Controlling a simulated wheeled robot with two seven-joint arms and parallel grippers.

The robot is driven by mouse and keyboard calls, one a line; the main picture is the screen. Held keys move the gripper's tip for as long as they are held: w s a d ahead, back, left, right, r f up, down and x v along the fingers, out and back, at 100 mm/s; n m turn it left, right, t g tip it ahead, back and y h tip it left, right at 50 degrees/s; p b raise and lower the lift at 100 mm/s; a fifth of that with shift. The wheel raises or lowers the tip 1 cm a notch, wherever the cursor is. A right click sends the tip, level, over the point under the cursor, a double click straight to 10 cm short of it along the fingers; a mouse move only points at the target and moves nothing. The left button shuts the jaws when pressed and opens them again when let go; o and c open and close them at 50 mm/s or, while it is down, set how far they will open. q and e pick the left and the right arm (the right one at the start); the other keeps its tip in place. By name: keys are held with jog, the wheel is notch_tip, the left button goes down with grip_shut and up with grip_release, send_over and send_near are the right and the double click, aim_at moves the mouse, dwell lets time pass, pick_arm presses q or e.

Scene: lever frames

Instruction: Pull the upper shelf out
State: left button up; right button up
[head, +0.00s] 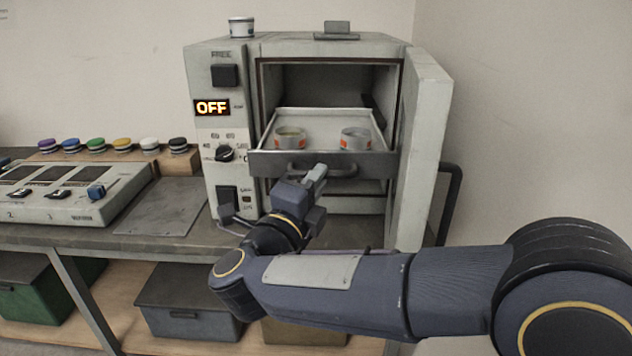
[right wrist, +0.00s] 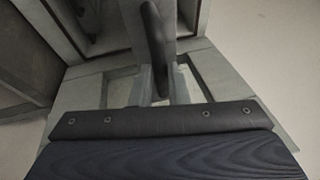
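The upper shelf (head: 270,163) is a pale tray with a dark front and a curved bar handle (head: 345,172). It sits in the open oven (head: 222,125), its front edge standing a little out of the opening. Two small cups, a left one (head: 290,138) and a right one (head: 355,139), stand on it. My right gripper (head: 316,178) is at the handle and hides its left part. In the right wrist view the dark handle (right wrist: 155,40) passes between the two close-set fingers (right wrist: 161,85), which appear shut on it. My left gripper is out of view.
The oven door (head: 425,140) stands open on the right, near my right arm. A lower rack shows below the shelf. A cup (head: 241,27) stands on the oven. A control box (head: 70,192) and several coloured buttons are on the bench at left.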

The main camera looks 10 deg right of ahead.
jog(key=o, duration=0.4)
jog(key=v, duration=0.7)
jog(key=shift+s+a+f+b, duration=0.1)
jog(key=shift+s+a+b, duration=0.15)
jog(key=shift+s+b, duration=0.05)
